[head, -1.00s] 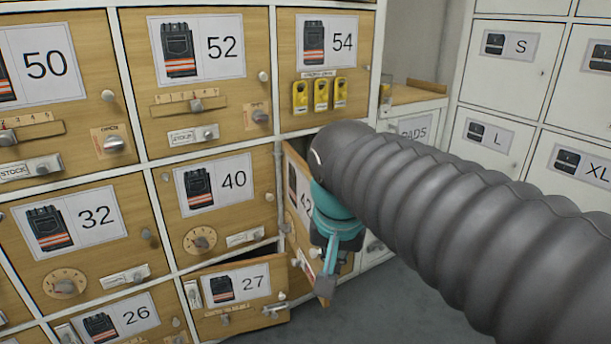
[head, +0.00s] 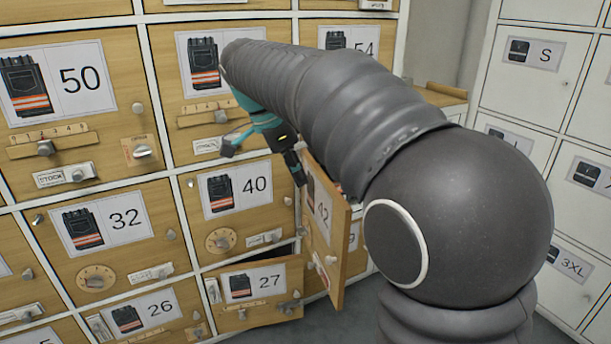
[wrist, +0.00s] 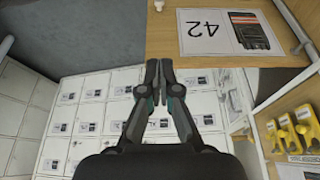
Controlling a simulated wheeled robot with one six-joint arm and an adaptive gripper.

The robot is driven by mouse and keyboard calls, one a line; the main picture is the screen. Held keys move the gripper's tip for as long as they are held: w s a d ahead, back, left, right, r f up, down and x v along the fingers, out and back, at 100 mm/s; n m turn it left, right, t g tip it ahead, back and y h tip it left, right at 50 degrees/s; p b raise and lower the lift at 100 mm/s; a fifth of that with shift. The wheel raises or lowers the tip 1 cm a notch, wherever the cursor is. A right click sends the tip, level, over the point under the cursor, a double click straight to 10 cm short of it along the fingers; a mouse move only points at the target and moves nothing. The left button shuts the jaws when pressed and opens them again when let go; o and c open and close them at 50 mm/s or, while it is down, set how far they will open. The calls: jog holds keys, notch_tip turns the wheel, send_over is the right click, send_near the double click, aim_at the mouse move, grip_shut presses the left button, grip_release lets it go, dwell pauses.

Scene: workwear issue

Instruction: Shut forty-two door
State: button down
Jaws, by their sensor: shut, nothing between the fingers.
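The forty-two door (head: 322,222) is a wooden door with a "42" label. It stands open, swung out from the cabinet, its labelled face turned left in the head view. In the wrist view the forty-two door (wrist: 268,58) is at the top right, its label upside down. My gripper (head: 298,178) is shut and empty, close to the door's upper left part in the head view. In the wrist view my gripper (wrist: 158,66) has its fingertips together by the door's edge. I cannot tell whether they touch it. My arm hides the compartment to the right.
The 27 door (head: 262,284) below is partly open, with a dark gap above it. The 40 door (head: 240,190) is closed. Yellow tags (wrist: 300,130) hang at the right in the wrist view. White lockers (head: 540,90) stand at the right. Grey floor (wrist: 90,30) lies open.

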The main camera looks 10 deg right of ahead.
jog(key=d+f, duration=0.7)
jog(key=shift+w+f+b, duration=0.15)
jog(key=shift+w+b, duration=0.25)
jog(key=shift+w, duration=0.05)
